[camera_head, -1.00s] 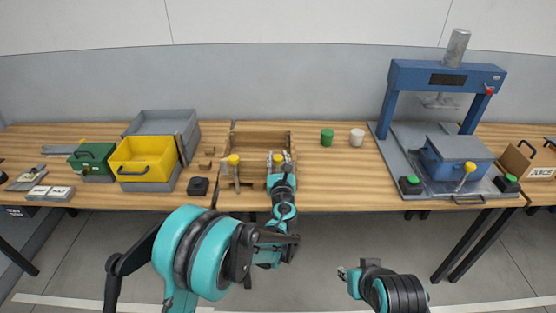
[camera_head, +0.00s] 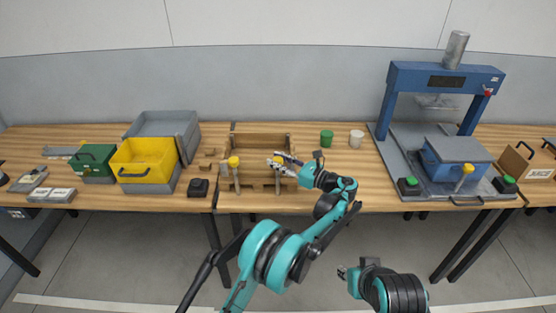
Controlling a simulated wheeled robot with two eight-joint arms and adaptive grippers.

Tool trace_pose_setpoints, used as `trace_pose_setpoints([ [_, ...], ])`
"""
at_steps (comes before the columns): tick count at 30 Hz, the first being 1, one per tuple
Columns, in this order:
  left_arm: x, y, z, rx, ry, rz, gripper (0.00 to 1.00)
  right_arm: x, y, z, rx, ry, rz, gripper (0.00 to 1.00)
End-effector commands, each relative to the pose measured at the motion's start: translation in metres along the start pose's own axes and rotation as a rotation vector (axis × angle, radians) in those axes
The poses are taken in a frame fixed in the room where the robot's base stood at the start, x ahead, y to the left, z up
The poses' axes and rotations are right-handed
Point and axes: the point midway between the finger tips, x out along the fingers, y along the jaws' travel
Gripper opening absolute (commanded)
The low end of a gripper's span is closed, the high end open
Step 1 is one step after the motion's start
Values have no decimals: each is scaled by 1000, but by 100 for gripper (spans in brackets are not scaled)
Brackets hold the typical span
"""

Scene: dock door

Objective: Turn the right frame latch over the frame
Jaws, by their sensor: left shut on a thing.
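A wooden frame (camera_head: 262,136) stands on the middle of the bench, with two yellow-topped latches at its front. The left frame latch (camera_head: 234,162) has its yellow knob up on the left post. My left gripper (camera_head: 278,162) comes in from the right and is shut on the right frame latch (camera_head: 278,160), at its yellow part; the fingers hide most of it. I cannot tell exactly how far the latch is turned. My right gripper (camera_head: 343,273) is low in front of the bench, away from the frame; its jaw state is too small to tell.
A green cup (camera_head: 326,138) and a white cup (camera_head: 356,138) stand right of the frame. A blue press (camera_head: 446,77) stands further right. A yellow bin (camera_head: 144,160) and a black block (camera_head: 198,187) are on the left. The bench between frame and press is mostly clear.

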Motion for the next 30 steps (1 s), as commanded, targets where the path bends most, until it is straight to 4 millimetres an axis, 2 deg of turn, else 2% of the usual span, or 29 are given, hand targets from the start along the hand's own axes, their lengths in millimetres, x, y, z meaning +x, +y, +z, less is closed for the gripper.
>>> trace_pose_setpoints([
  [12,1,0,0,0,-1,186,2,-4,0,-3,0,0,0,30],
  [29,1,0,0,0,-1,211,2,-5,0,-3,0,0,0,30],
  [30,1,0,0,0,-1,211,41,-5,0,-3,0,0,0,30],
])
